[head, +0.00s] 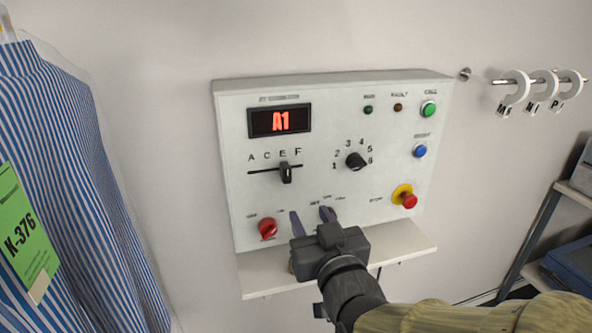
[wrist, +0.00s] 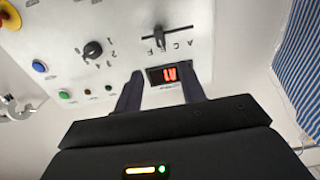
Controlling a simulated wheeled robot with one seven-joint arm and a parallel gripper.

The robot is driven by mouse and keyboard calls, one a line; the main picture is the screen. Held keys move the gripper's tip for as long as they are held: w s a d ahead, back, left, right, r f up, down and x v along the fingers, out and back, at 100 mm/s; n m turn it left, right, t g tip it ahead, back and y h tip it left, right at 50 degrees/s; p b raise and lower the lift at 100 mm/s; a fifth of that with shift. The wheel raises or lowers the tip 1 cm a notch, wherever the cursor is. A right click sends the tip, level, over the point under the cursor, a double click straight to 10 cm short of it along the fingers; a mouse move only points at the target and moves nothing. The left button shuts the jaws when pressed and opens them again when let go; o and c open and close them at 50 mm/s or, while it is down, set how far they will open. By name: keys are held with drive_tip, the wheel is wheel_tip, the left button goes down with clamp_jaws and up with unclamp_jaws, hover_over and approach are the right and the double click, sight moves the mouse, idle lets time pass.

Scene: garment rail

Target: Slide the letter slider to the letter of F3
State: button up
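A white control panel (head: 330,120) hangs on the wall. Its letter slider (head: 286,173) is a black knob on a horizontal slot under the letters A, C, E, F. The knob appears near E; its exact stop is hard to tell. In the wrist view the panel appears upside down, with the slider (wrist: 159,38) and the display (wrist: 172,74) between and beyond the fingers. My gripper (head: 312,217) is open and empty, in front of the panel's lower part, below the slider. Its two fingers (wrist: 162,90) are apart, not touching the knob.
A black number dial (head: 356,161) sits right of the slider. A red knob (head: 267,228), a red stop button (head: 409,200), and green (head: 428,109) and blue (head: 420,151) buttons surround it. A shelf (head: 262,278) juts out below. A striped shirt (head: 75,190) hangs at left.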

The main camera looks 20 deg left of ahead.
sight(288, 175)
drive_tip(key=p+x, duration=1.1)
drive_tip(key=x, duration=0.5)
drive_tip(key=shift+p, duration=0.4)
clamp_jaws()
